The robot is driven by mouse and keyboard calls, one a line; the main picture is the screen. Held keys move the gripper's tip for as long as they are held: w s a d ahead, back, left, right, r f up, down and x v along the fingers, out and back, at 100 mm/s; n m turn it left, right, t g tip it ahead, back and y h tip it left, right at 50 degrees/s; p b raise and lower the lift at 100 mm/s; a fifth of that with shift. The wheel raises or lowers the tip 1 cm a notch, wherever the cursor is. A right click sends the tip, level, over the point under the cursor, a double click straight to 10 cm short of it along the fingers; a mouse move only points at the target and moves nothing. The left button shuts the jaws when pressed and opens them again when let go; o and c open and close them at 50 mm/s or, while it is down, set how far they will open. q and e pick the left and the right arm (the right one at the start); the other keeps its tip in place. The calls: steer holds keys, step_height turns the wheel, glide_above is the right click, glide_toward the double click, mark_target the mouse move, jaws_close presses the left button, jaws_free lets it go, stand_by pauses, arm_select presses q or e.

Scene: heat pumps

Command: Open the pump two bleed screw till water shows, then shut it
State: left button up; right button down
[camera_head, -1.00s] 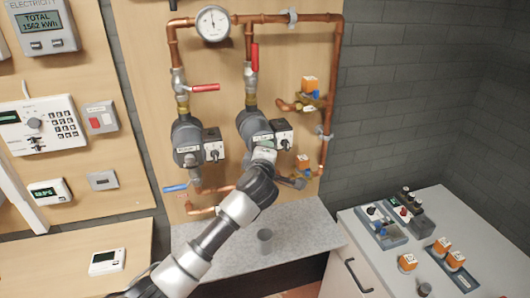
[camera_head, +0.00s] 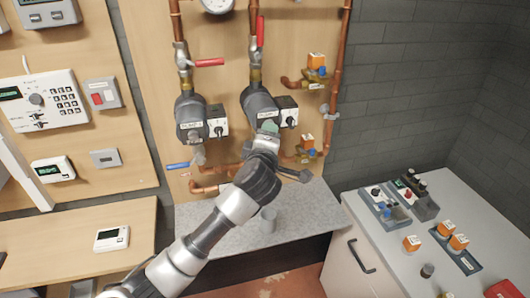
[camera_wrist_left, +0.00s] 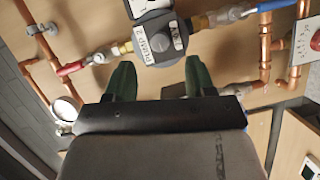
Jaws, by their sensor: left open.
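Pump two (camera_head: 257,100) is the grey pump on the right-hand copper pipe; its "PUMP 2" label shows in the left wrist view, where the pump body (camera_wrist_left: 180,32) lies just beyond my fingers. My left gripper (camera_wrist_left: 160,80) is open, its two green fingers apart with nothing between them. In the head view my left gripper (camera_head: 267,129) is in front of the pump's lower face and hides part of it. I cannot make out the bleed screw or any water. My right gripper is not in view.
Pump one (camera_head: 188,107) hangs to the left. Red-handled valves (camera_head: 209,62) sit above the pumps, and a blue-handled one (camera_head: 177,166) is lower left. A cabinet (camera_head: 390,255) with small parts is at right.

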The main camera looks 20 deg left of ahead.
arm_select(q)
steer(key=b+v, duration=0.1)
steer(key=v, duration=0.4)
stand_by(0.3)
